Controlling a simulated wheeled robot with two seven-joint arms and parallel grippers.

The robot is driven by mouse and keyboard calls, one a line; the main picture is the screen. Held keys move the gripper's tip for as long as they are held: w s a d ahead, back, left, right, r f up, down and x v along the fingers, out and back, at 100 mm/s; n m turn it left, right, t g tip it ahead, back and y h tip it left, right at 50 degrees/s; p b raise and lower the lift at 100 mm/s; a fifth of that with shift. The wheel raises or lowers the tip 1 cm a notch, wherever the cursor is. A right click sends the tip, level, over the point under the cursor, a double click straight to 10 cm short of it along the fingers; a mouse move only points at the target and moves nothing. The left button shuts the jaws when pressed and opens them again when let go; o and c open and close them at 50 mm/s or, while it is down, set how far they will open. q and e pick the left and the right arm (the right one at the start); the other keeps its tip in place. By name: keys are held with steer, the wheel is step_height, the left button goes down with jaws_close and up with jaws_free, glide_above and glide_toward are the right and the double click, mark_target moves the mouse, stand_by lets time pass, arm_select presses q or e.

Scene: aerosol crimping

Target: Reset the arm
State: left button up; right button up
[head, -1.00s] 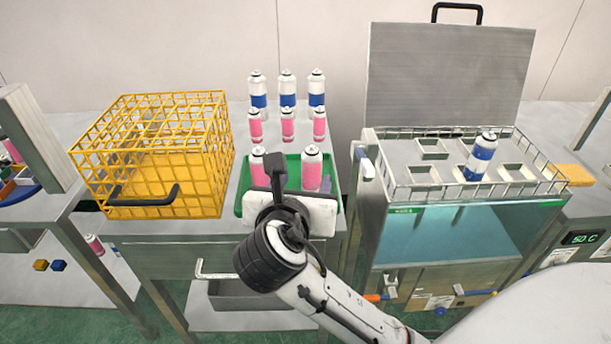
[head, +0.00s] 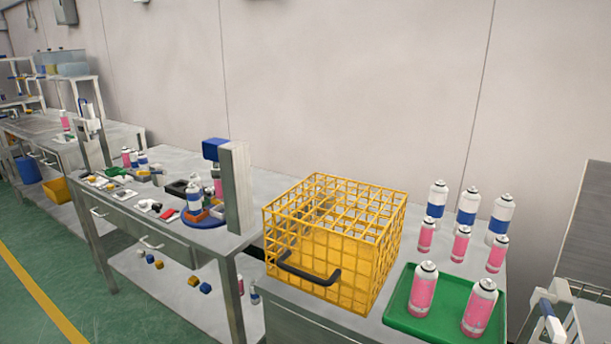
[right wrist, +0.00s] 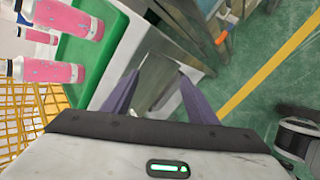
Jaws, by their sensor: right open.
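My right gripper (right wrist: 160,95) shows in the right wrist view with its two purple-grey fingers spread apart and nothing between them. It is above the edge of the steel table by the green tray. Neither of my grippers shows in the head view. The green tray (head: 400,310) holds two pink cans, a left one (head: 423,290) and a right one (head: 479,307), both upright. In the right wrist view pink cans (right wrist: 68,18) and part of the green tray (right wrist: 85,62) are at the upper left.
A yellow wire basket (head: 335,240) with a black handle stands left of the tray. Behind the tray stand small pink cans (head: 460,243) and blue-white cans (head: 467,206). A cluttered workbench (head: 150,228) is farther left. Green floor (head: 50,290) is open at the lower left.

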steer(key=s+a+f+m+g+y, duration=0.2)
steer(key=s+f+m, duration=0.2)
steer(key=s+m, duration=0.3)
steer(key=s+a+f+m+g+y, duration=0.1)
steer(key=s+f+m+y, duration=0.1)
steer(key=s+f+m, duration=0.35)
steer(key=w+a+f+m+t+y, duration=0.2)
steer(key=a+f+t, duration=0.2)
steer(key=f, duration=0.6)
steer(key=shift+w+a+f+y, duration=0.2)
steer(key=shift+a+y, duration=0.2)
steer(key=shift+a, duration=0.25)
